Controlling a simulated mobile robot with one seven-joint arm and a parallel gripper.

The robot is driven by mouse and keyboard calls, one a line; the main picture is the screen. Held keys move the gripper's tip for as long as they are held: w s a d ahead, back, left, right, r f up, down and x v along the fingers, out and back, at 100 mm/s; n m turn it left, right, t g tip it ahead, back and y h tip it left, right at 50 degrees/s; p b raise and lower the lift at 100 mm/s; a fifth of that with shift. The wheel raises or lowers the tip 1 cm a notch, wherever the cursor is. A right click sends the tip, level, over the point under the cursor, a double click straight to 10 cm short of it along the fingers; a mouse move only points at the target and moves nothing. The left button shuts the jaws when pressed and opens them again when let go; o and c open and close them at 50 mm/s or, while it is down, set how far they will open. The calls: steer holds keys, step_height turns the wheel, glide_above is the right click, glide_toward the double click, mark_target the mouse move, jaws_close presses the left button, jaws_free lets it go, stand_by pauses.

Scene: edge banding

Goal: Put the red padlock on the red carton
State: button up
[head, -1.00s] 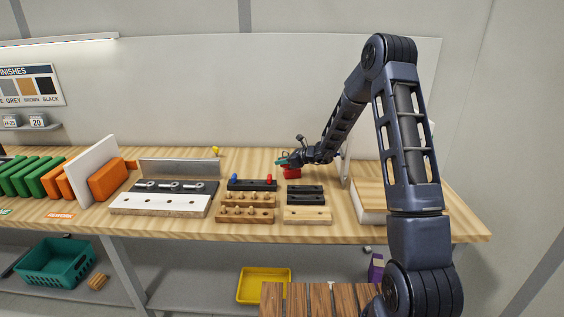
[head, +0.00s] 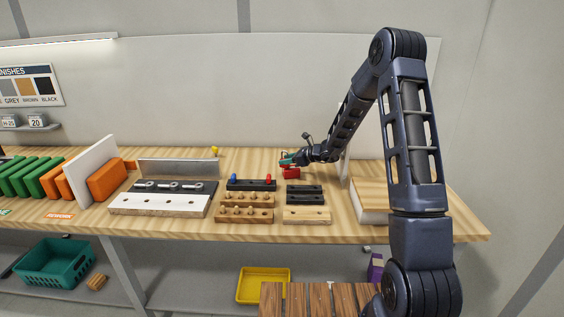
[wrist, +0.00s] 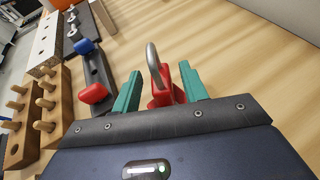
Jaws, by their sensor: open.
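A red padlock with a grey shackle (wrist: 160,98) shows in the wrist view between the two teal fingers of my gripper (wrist: 160,90). The fingers stand apart on either side of it, and its underside is hidden. In the head view my gripper (head: 288,161) is low over the right middle of the bench. A small red block (head: 291,174), which looks like the red carton, sits on the bench just under the fingers. Whether the padlock rests on it cannot be told, as the fingers and the small scale hide the contact.
A black block with a blue and a red knob (head: 251,185) stands left of my gripper. Wooden peg blocks (head: 245,215) and black slotted blocks (head: 305,199) lie in front. Pale boards (head: 371,205) lie to the right. The bench behind is mostly clear.

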mark_target(287, 153)
step_height(287, 153, up, 7)
steer(key=shift+a, duration=0.1)
steer(key=shift+s+r, duration=0.15)
steer(key=shift+r, duration=0.15)
steer(key=s+d+r+n+g+h, duration=0.1)
steer(key=s+d+r+n+h, duration=0.1)
steer(key=s+d+r+n, duration=0.6)
steer(key=s+d+r+n+g+h, duration=0.15)
steer(key=s+r+n, duration=0.3)
steer(key=s, duration=0.75)
steer(key=s+d+r+n+t+h, duration=0.1)
steer(key=s+d+n+h, duration=0.3)
steer(key=s+d, duration=0.5)
steer(key=s+d+r+n+t+h, duration=0.1)
steer(key=s+d+n+h, duration=0.4)
steer(key=s+d, duration=0.5)
steer(key=s+r+n, duration=0.1)
steer(key=s, duration=0.4)
steer(key=shift+s+d, duration=0.15)
steer(key=shift+d, duration=0.1)
steer(key=shift+r, duration=0.1)
steer(key=o, duration=0.5)
